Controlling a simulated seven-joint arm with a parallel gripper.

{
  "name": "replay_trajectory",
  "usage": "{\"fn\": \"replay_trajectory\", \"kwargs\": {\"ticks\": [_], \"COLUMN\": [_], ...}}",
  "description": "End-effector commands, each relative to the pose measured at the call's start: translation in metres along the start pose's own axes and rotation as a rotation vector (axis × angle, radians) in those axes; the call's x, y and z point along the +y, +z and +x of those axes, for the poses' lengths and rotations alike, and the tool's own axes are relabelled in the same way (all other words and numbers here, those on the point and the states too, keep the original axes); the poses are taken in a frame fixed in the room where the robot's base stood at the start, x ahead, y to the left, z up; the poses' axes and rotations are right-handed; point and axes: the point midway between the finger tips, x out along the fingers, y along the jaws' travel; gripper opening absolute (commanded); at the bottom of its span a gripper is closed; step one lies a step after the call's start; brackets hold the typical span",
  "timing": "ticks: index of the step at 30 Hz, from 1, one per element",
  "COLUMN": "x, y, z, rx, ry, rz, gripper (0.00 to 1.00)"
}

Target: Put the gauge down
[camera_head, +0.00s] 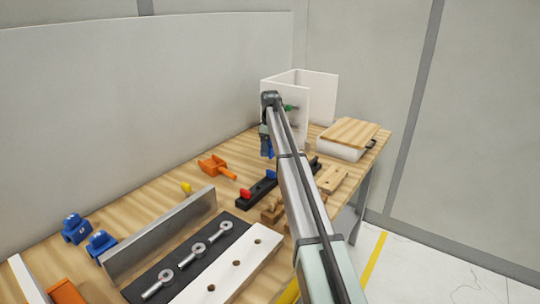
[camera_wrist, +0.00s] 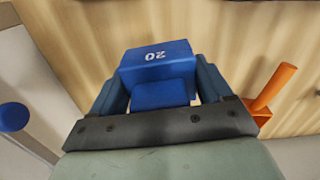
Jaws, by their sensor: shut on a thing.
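The gauge is a blue block marked "20" (camera_wrist: 158,62), and it fills the middle of the wrist view. My gripper (camera_wrist: 160,88) is shut on it, with a dark blue finger on each side. In the head view my gripper (camera_head: 265,143) is at the far end of my arm, over the far part of the wooden table (camera_head: 150,192). A bit of blue shows by it there, but the gauge is too small to make out. Wood-grained tabletop shows behind the gauge in the wrist view; whether the two touch, I cannot tell.
Two blue blocks (camera_head: 76,228) (camera_head: 101,243) stand at left, by an upright metal plate (camera_head: 160,238). White panels (camera_head: 318,90) and a wood-lidded white box (camera_head: 340,150) stand at the far end.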

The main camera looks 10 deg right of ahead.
Motion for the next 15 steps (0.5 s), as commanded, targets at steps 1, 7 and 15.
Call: {"fn": "replay_trajectory", "kwargs": {"ticks": [1, 7, 15], "x": [0.001, 0.001, -0.011], "y": [-0.001, -0.001, -0.014], "z": [-0.010, -0.040, -0.048], "rx": [0.001, 0.001, 0.000], "ry": [0.001, 0.001, 0.000], "rz": [0.000, 0.000, -0.019], "gripper": [0.44, 0.44, 0.44]}}
